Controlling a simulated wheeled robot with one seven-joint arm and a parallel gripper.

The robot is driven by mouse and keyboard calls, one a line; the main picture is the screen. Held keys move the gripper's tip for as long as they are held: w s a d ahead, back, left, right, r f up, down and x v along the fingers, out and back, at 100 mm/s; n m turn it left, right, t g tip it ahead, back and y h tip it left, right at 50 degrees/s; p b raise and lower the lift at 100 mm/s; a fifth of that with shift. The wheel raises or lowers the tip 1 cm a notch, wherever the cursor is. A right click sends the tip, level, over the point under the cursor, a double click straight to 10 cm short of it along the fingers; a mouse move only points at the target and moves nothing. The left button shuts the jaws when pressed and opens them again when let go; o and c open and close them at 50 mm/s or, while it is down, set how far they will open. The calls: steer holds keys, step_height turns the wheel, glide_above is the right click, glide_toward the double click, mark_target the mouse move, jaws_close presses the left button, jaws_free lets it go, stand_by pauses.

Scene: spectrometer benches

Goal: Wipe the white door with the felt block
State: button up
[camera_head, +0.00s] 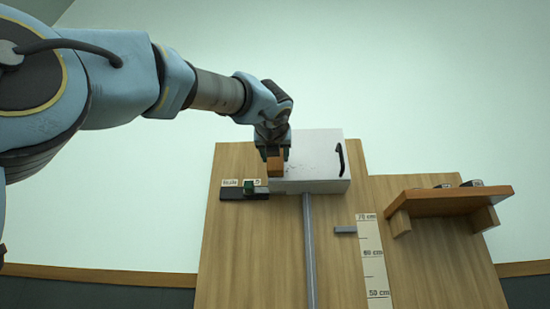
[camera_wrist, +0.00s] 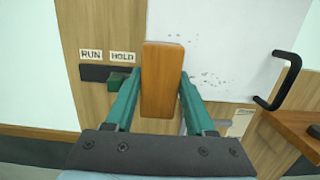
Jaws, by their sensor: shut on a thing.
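The white door (camera_head: 315,160) is the front of a box on the wooden panel, with a black handle on its right side. In the wrist view the door (camera_wrist: 228,40) carries a scatter of small dark specks (camera_wrist: 208,78) near its lower left. My gripper (camera_head: 273,152) is shut on the felt block (camera_head: 275,167), an orange-brown block. In the wrist view the block (camera_wrist: 161,80) sits upright between the two green fingers, overlapping the door's left edge. I cannot tell whether it touches the door. No felt face shows.
A black slide switch (camera_head: 238,194) with a green knob and RUN and HOLD labels sits left of the door. The black handle (camera_wrist: 283,82) sticks out. A grey post (camera_head: 309,250) and a scale (camera_head: 371,255) are below; a wooden shelf (camera_head: 445,203) juts out at right.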

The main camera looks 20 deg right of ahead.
mark_target(318, 154)
steer(key=shift+x, duration=0.95)
stand_by(0.5)
